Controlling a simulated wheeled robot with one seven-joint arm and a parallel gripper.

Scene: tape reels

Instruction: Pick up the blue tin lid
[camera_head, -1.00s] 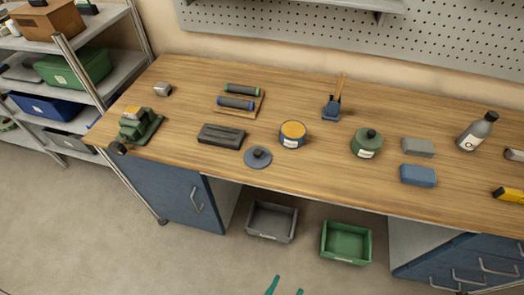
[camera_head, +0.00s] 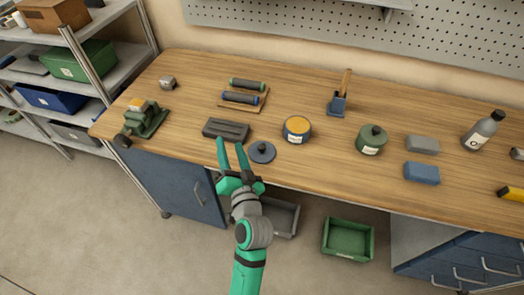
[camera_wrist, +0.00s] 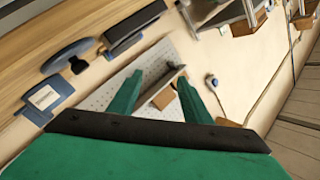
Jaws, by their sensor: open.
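The blue tin lid (camera_head: 262,153) is a flat blue-grey disc with a dark knob. It lies knob up near the table's front edge, and also shows side-on at upper left in the wrist view (camera_wrist: 66,54). My gripper (camera_head: 231,142) is open and empty in the head view. Its fingers reach over the front edge, just left of the lid and below the dark grey block; their height above the table is hard to tell. The open blue tin (camera_head: 297,131), yellow-orange inside with a white label, stands right of the lid, apart from it.
The dark grey block (camera_head: 226,129) lies left of the lid. A green lidded tin (camera_head: 371,140) and blue block (camera_head: 422,173) stand farther right. A green clamp-like tool (camera_head: 146,120) is at left. A grey bin (camera_head: 283,218) and green bin (camera_head: 348,240) sit below the table.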

